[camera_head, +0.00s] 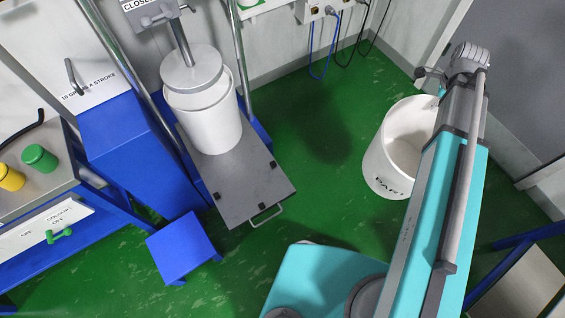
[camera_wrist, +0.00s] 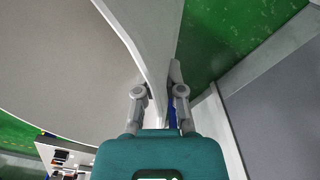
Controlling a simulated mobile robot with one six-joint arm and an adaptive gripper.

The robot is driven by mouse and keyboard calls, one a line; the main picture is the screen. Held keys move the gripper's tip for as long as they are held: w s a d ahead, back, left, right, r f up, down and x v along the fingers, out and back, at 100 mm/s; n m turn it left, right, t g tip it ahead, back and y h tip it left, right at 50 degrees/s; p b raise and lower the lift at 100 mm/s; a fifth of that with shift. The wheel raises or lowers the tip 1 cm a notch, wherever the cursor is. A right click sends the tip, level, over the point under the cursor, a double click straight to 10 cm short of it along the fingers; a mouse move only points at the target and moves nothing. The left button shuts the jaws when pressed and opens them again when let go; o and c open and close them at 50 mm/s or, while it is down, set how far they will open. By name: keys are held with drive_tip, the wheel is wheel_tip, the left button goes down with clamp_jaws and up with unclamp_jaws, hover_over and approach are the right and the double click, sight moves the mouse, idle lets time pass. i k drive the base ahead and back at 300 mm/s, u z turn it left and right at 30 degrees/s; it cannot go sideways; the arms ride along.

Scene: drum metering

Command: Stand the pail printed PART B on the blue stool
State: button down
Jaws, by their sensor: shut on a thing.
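A white open pail (camera_head: 387,170) is at the right in the head view, partly behind my arm. Dark print on its side reads "PART"; the letter after it is hidden or too small to read. In the wrist view my gripper (camera_wrist: 158,92) is shut on the pail's wall (camera_wrist: 150,35) at the rim, one finger on each side. The pail looks close to upright and seems clear of the floor. The blue stool (camera_head: 183,246) stands at lower left in the head view, its top bare, well away from my gripper.
A blue cabinet (camera_head: 125,150) and a bench with yellow and green knobs (camera_head: 40,158) are at left. Green floor lies open between pail and platform.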

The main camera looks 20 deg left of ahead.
sight(179, 245)
drive_tip(key=u, duration=0.8)
drive_tip(key=i, duration=0.1)
drive_tip(key=z, duration=1.45)
drive_tip(key=k, duration=1.8)
